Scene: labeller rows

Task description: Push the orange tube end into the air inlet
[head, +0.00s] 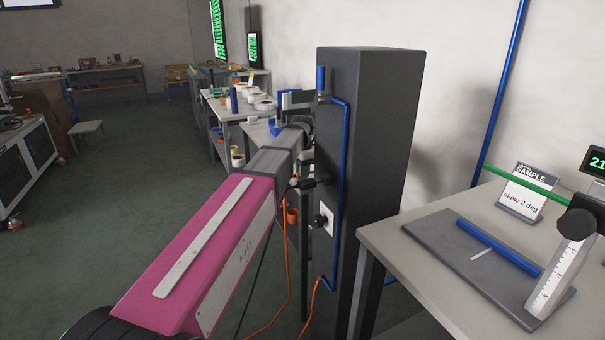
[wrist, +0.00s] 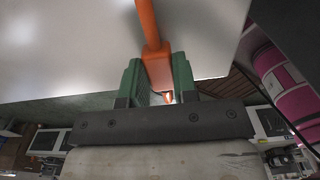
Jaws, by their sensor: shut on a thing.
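In the wrist view, my gripper (wrist: 157,70) has green fingers shut on an orange tube (wrist: 147,24). The tube runs up out of the picture between the fingertips. A small bright spot shows between the fingers below it. In the head view, a thin orange tube (head: 286,262) hangs beside the dark column, beyond my pink arm. I cannot pick out the air inlet for certain in either view, nor tell whether the tube end touches anything.
A tall dark column (head: 376,150) with a blue pipe (head: 342,180) and a white plate with a black knob (head: 325,220) stands close to my arm. A bench (head: 405,265) is at right. A pale smooth surface (wrist: 75,50) fills much of the wrist view.

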